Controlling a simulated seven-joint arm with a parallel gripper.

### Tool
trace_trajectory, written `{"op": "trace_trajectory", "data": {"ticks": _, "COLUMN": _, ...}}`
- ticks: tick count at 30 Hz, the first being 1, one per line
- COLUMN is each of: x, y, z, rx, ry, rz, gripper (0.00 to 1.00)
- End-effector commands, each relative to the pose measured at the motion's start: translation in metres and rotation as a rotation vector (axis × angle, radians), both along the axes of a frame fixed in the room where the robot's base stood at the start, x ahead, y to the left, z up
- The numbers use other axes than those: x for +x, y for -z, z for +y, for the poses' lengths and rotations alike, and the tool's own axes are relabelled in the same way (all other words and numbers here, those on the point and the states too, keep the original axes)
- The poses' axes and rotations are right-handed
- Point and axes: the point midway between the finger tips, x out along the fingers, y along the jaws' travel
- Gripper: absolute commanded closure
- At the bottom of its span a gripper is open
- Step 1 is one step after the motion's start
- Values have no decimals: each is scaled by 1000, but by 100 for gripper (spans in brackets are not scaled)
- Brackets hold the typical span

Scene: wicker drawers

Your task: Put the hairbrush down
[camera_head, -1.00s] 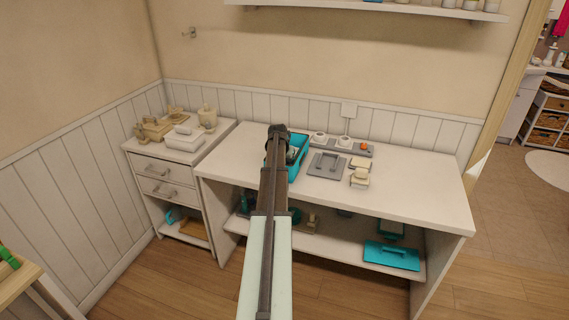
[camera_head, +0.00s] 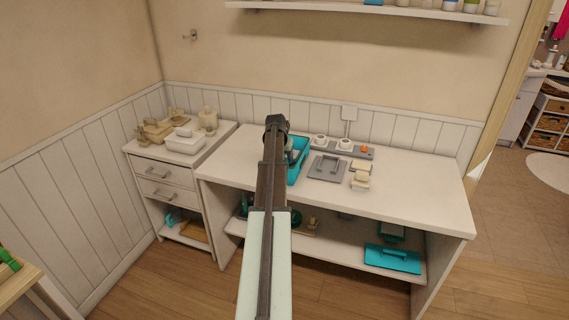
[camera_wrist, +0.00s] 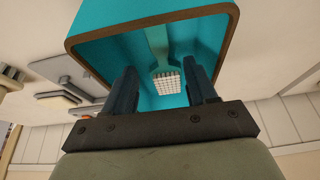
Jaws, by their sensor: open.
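The hairbrush, with a teal handle and a pale gridded bristle pad (camera_wrist: 167,82), lies inside the teal bin (camera_wrist: 88,32) in the wrist view. The bin also shows on the white table in the head view (camera_head: 299,168), partly hidden behind my arm. My gripper (camera_wrist: 164,76) is open, its two dark fingers apart at the bin's mouth. The brush shows beyond and between the fingers, with no clear contact. In the head view my gripper (camera_head: 276,125) is over the bin's left side, and its fingers are not clearly visible.
Right of the bin are a grey tray with a handle (camera_head: 328,168), pale blocks (camera_head: 360,180) and a grey strip with cups (camera_head: 345,146). The table's right end is clear. A drawer unit (camera_head: 165,180) stands at left; a wall shelf (camera_head: 370,10) hangs above.

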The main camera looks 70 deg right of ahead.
Motion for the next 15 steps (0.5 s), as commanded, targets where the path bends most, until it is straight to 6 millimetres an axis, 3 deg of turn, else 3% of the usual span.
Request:
{"op": "trace_trajectory", "data": {"ticks": 6, "x": 0, "y": -33, "z": 14, "rx": -1, "ry": 0, "rz": 0, "gripper": 43}}
{"op": "trace_trajectory", "data": {"ticks": 15, "x": 0, "y": -50, "z": 21, "rx": 1, "ry": 0, "rz": 1, "gripper": 43}}
